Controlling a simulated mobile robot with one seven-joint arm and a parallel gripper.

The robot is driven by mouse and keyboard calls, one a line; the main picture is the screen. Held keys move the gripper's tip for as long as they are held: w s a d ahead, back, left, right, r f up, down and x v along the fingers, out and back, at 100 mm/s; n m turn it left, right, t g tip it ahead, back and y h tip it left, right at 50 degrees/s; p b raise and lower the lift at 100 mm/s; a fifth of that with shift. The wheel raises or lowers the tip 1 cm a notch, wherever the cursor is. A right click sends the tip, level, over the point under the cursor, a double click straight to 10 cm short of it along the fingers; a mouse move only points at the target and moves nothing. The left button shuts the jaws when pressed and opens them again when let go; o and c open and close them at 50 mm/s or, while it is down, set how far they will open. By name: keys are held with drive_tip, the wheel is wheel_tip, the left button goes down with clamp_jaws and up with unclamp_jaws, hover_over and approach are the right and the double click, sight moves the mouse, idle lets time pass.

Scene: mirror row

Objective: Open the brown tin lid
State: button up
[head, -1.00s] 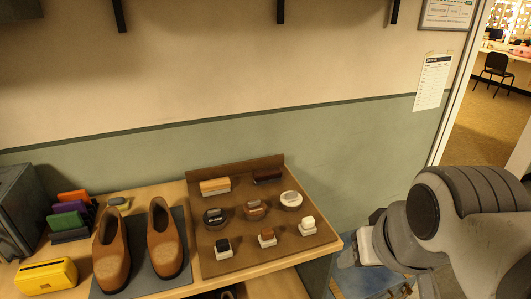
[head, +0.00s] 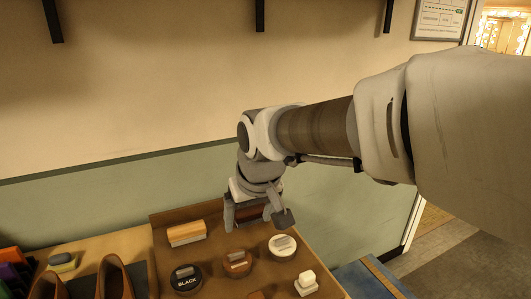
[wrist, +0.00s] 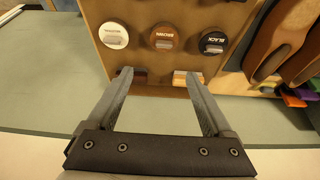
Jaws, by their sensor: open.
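The brown tin (head: 237,263) sits on the brown tray (head: 154,262), between the black tin (head: 185,278) and the white-lidded tin (head: 282,246). Its lid is on and has a raised grip bar. In the wrist view the brown tin (wrist: 165,36) lies beyond my fingertips, roughly centred between them. My gripper (head: 255,216) is open and empty, pointing down over the back of the tray, behind the brown tin. The wrist view shows both fingers (wrist: 160,82) spread apart, apart from the tin. A dark brush (wrist: 138,78) is partly hidden by a finger.
A light wooden brush (head: 186,232) lies at the tray's back left. Small applicators, one white-topped (head: 306,283), stand in front of the tins. Brown shoes (head: 113,280) stand left of the tray. The wall (head: 100,205) is close behind the table.

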sight(237, 253)
drive_tip(key=x, duration=0.6)
drive_tip(key=b+x, duration=0.1)
drive_tip(key=x, duration=0.5)
drive_tip(key=a+b+x, duration=0.1)
drive_tip(key=x, duration=0.5)
drive_tip(key=shift+a, duration=0.1)
clamp_jaws()
